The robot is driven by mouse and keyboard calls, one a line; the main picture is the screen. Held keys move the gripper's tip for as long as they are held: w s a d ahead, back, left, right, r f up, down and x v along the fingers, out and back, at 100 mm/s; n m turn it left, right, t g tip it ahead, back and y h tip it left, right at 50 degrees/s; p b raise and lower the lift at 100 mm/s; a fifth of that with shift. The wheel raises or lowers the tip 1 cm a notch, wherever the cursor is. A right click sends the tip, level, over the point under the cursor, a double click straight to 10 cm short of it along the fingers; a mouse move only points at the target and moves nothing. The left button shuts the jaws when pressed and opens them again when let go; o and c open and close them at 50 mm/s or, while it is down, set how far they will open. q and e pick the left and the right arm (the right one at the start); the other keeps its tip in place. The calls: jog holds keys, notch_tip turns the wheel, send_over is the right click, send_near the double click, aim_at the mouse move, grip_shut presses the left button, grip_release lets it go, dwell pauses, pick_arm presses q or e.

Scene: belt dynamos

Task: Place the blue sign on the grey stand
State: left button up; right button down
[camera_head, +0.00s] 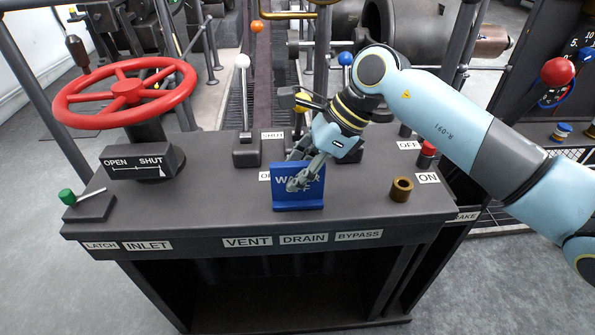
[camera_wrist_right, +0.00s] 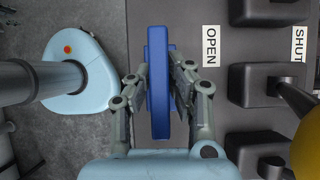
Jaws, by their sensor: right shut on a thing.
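The blue sign (camera_head: 312,196) with white lettering stands upright at the front middle of the dark grey console top (camera_head: 235,205). Its lettering is partly hidden by my right gripper (camera_head: 298,182). The right gripper is shut on the sign, with a finger on either side of it. In the right wrist view the sign (camera_wrist_right: 158,115) shows edge-on between the two fingers (camera_wrist_right: 158,78). I cannot tell whether its foot touches the console top. No separate grey stand can be made out. My left gripper is not in view.
A red handwheel (camera_head: 127,92) and an OPEN/SHUT gauge (camera_head: 142,161) stand at the left. Levers with white (camera_head: 242,62) and blue (camera_head: 345,59) knobs rise behind the sign. A brass ring (camera_head: 401,189) sits at its right. The console top between gauge and sign is clear.

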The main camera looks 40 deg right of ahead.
jog(key=shift+f, duration=0.2)
jog(key=c, duration=1.3)
grip_release()
jog(key=shift+r, duration=0.1)
jog(key=shift+o, duration=0.2)
jog(key=v, duration=1.2)
jog(key=shift+p, duration=0.3)
jog(key=shift+r, duration=0.1)
